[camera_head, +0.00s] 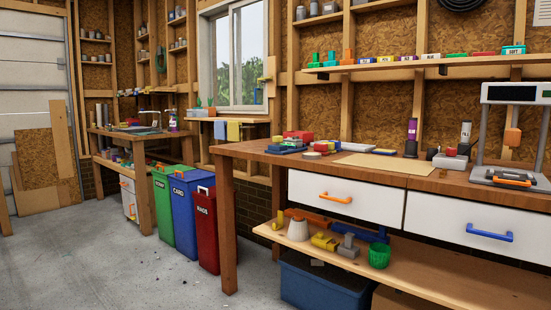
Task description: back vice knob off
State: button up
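I cannot make out a vice or its knob for certain. On the near wooden workbench (262,155), a cluster of small red, blue and grey items (297,140) sits at the far left end, too small to identify. A yellow part (325,241) and a grey part (348,248) lie on the lower shelf. They may be printed tool parts, but I cannot tell. My gripper is not in view.
A printer (504,176) stands on the bench at right. Two white drawers (345,198) are shut. Green (171,187), blue (188,215) and red (207,232) bins stand left of the bench. A blue tub (318,284) sits below the shelf.

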aim_at(277, 139)
jog(key=u, duration=2.5)
jog(key=k, duration=1.3)
jog(key=z, duration=1.45)
jog(key=i, duration=0.65)
jog(key=u, duration=0.55)
jog(key=i, duration=1.8)
